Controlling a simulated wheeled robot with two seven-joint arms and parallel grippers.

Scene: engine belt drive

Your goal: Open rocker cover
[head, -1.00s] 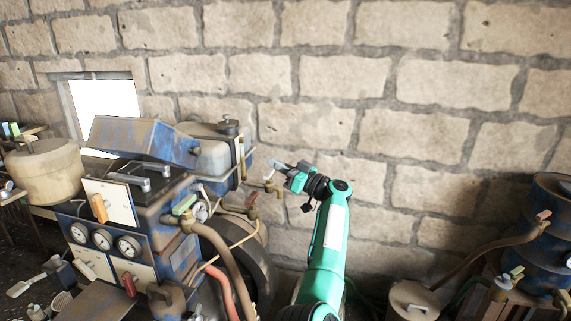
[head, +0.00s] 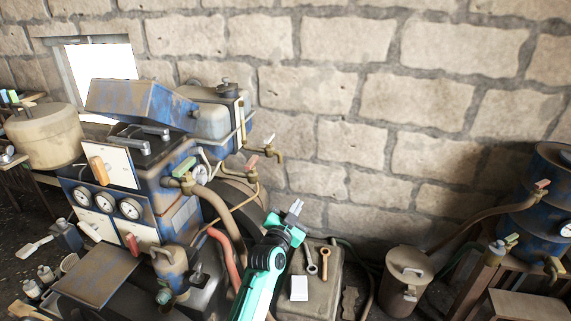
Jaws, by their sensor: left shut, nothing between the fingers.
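A worn blue box-like cover (head: 138,102), which looks like the rocker cover, sits tilted up on top of the blue engine (head: 180,190). A dark top with grey cylindrical parts (head: 148,133) shows in front of and below it. My left gripper (head: 294,210) is to the right of the engine and well apart from the cover. It is shut and empty, with its fingers pointing up and away, near a low box with tools. My right gripper is not in view.
A brass tap (head: 262,150) juts out right of the engine. A lidded can (head: 408,275) and blue barrel (head: 540,215) with a hose stand at right. A stone wall closes the back.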

